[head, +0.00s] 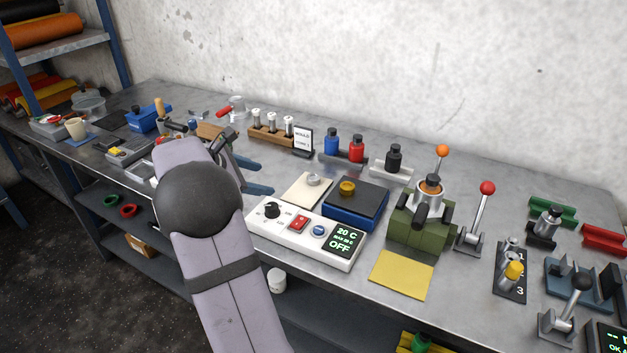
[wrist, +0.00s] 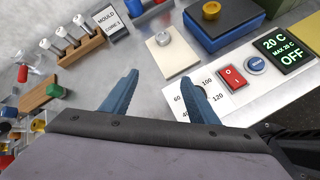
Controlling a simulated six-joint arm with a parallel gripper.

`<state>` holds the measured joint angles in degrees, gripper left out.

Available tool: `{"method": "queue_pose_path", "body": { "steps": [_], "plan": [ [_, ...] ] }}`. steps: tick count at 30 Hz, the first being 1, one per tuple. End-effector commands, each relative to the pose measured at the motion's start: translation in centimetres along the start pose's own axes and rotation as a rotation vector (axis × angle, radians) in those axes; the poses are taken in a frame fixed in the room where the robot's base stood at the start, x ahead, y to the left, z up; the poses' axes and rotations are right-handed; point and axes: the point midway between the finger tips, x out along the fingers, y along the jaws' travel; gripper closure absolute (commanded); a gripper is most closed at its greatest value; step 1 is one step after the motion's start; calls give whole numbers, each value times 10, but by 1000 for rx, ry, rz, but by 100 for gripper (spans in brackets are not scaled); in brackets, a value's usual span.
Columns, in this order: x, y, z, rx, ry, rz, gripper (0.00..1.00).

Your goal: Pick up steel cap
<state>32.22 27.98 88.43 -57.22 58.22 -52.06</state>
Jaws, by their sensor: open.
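In the head view my gripper (head: 254,176) is left of the pad, apart from the cap, partly hidden behind my own arm.
A white control panel (head: 342,251) with knob, red switch and display reading 20 C, OFF lies in front of the pad. A blue box (head: 333,213) bears a brass piece (head: 347,187). A wooden rack (head: 266,136) and a sign (head: 303,141) stand behind.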

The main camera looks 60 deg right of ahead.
Motion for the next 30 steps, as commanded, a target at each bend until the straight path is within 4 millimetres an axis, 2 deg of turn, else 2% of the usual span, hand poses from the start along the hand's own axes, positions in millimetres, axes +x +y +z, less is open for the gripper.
{"method": "queue_pose_path", "body": {
  "steps": [1,6,12,18,30],
  "plan": [
    [15,3,-8,-35,-30,-20,46],
    [60,18,0,-140,-174,-83,46],
    [102,20,9,-241,-325,-171,46],
    [122,16,14,-287,-405,-226,46],
    [133,14,21,-298,-423,-240,46]
  ]
}}
